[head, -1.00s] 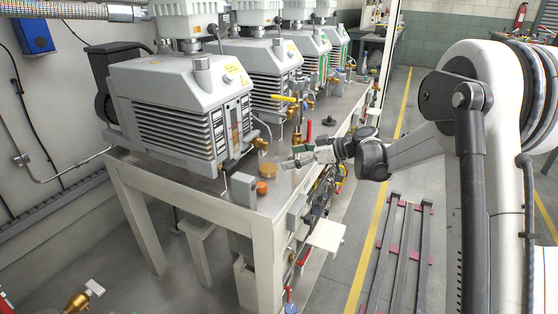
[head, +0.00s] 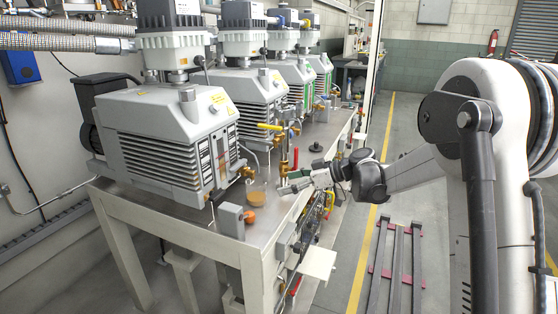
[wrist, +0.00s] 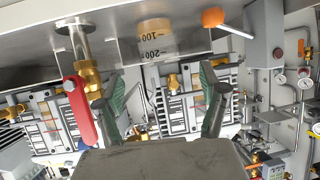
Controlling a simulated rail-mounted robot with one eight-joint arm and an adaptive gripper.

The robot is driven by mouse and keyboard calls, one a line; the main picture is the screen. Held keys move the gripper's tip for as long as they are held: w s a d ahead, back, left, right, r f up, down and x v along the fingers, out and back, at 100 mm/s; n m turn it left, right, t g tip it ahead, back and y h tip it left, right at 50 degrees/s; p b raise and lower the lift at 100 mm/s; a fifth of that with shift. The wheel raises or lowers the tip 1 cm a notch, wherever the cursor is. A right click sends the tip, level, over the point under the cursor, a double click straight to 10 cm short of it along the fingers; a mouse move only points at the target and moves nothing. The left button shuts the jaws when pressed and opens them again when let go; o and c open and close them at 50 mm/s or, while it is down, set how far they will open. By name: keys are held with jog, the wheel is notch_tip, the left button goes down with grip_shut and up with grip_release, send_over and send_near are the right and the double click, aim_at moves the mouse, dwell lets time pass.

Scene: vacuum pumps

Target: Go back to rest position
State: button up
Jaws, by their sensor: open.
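My gripper (head: 290,183) is open and empty, over the right edge of the metal bench top (head: 205,221). A clear beaker (head: 256,193) with amber liquid stands on the bench, just left of my fingertips and apart from them. In the wrist view, which looks upside down, my gripper (wrist: 163,82) spreads two green-padded fingers wide. The beaker (wrist: 155,37) with its 100 and 200 marks shows beyond them, with nothing held between the fingers.
Several grey vacuum pumps (head: 165,134) line the bench. A brass valve with a yellow handle (head: 269,126) and a red handle (head: 295,158) stand near my gripper. Open floor (head: 345,228) lies right of the bench.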

jog(key=s+d+r+m+h, duration=0.2)
jog(key=s+r+m+h, duration=0.15)
jog(key=s, duration=0.65)
jog(key=s+d+r+m+h, duration=0.2)
jog(key=s+r+m+h, duration=0.15)
jog(key=s, duration=0.65)
jog(key=s+d+f+m+t+h, duration=0.1)
jog(key=s+d+m+h, duration=0.15)
jog(key=s, duration=0.45)
jog(key=s+d+f+m+t+h, duration=0.1)
jog(key=s+d+f+m, duration=0.15)
jog(key=s, duration=0.45)
jog(key=s+d+m+h, duration=0.2)
jog(key=s+d, duration=0.2)
jog(key=s, duration=0.3)
notch_tip(320, 180, up, 14)
jog(key=p, duration=1.4)
jog(key=shift+t+p, duration=0.3)
